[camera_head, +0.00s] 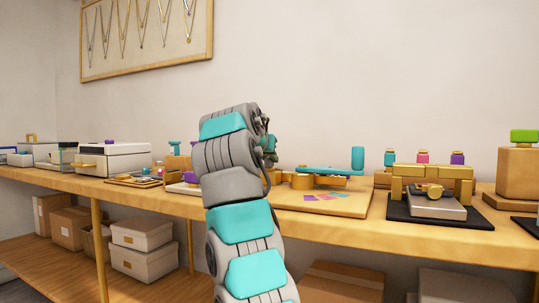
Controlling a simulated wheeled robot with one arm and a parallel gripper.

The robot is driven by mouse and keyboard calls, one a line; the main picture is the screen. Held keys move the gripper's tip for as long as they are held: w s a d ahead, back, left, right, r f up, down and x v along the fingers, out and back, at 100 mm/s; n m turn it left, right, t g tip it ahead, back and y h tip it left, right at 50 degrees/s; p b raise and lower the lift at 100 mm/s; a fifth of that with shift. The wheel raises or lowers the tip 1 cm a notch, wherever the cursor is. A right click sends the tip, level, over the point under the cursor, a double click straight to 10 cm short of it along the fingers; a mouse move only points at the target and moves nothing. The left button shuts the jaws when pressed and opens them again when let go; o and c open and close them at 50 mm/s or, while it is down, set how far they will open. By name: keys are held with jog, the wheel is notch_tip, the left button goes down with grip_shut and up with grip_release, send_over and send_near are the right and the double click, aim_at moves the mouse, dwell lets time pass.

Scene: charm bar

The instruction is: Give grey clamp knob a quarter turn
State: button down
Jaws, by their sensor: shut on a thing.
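My arm (240,200) rises from the bottom of the head view and bends over the bench, with its far end turned away from me. My gripper is hidden behind the arm's last links, so I cannot see its fingers or what is between them. I cannot make out the grey clamp knob; the arm covers the part of the bench behind it. Just right of the arm is a teal lever (325,171) with an upright teal handle on a wooden board (350,208) with coloured swatches.
Wooden bench (370,231) is crowded. Right: gold block arch (432,170) over a grey plate on a black mat (400,210), and a wooden block (518,172) with a green top. Left: white box (115,160) with a gold handle. Cartons (142,232) stand on the shelf below.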

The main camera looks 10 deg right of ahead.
jog(key=shift+d+m+g+h+p, duration=0.1)
jog(key=shift+m+g+h+p, duration=0.5)
jog(key=shift+m+h+p, duration=0.55)
jog(key=c, duration=1.2)
grip_release()
jog(key=o, duration=0.4)
jog(key=shift+w+d+f, duration=0.15)
jog(key=shift+w, duration=0.05)
jog(key=shift+w+d+f, duration=0.1)
jog(key=shift+w, duration=0.05)
jog(key=shift+v, duration=4.25)
jog(key=shift+w+r, duration=0.15)
jog(key=shift+r, duration=0.1)
